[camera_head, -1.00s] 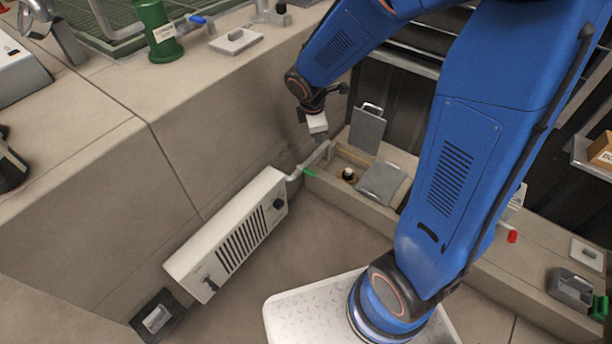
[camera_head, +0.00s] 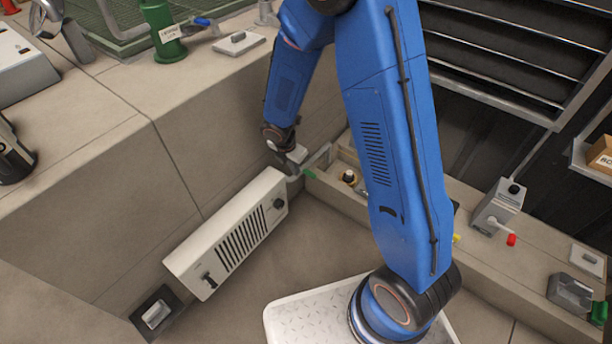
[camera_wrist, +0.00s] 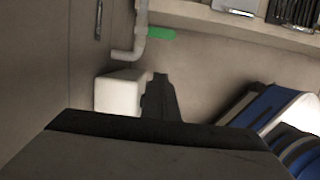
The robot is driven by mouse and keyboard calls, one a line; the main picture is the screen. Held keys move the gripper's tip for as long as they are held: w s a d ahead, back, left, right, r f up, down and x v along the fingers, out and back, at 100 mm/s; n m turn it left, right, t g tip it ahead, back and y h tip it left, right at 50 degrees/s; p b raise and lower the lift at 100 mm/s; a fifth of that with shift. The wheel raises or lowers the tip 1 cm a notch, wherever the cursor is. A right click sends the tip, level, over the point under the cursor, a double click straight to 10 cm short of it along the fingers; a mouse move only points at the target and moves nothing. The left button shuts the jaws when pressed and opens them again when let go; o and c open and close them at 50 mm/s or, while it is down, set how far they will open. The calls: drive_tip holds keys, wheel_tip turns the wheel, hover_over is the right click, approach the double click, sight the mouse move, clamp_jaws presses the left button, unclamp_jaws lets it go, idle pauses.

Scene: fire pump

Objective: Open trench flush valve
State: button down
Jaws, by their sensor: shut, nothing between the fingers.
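A green lever (camera_head: 309,173), which I take to be the trench flush valve's handle, sticks out from a pale bent pipe (camera_head: 322,157) beside the trench box. In the wrist view the green lever (camera_wrist: 161,34) points right from the lower part of the pipe (camera_wrist: 138,32). My gripper (camera_head: 293,167) is just left of the lever, above the top end of the white slotted unit. In the wrist view my dark gripper fingers (camera_wrist: 160,98) are together and empty, below the lever in the picture, with a gap between. Whether they touch anything is not clear.
A white slotted unit (camera_head: 230,235) lies along the wall below my gripper; its end shows as a white block (camera_wrist: 119,92) beside the fingers. An open trench box (camera_head: 340,185) stands right of the lever. The concrete wall (camera_head: 180,190) is close on the left.

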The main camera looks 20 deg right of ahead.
sight(307, 172)
idle(0.3)
drive_tip(key=w+d+f, duration=0.3)
drive_tip(key=d+f, duration=0.2)
drive_tip(key=f, duration=0.4)
drive_tip(key=shift+w+f, duration=0.35)
drive_tip(key=shift+d, duration=0.1)
idle(0.3)
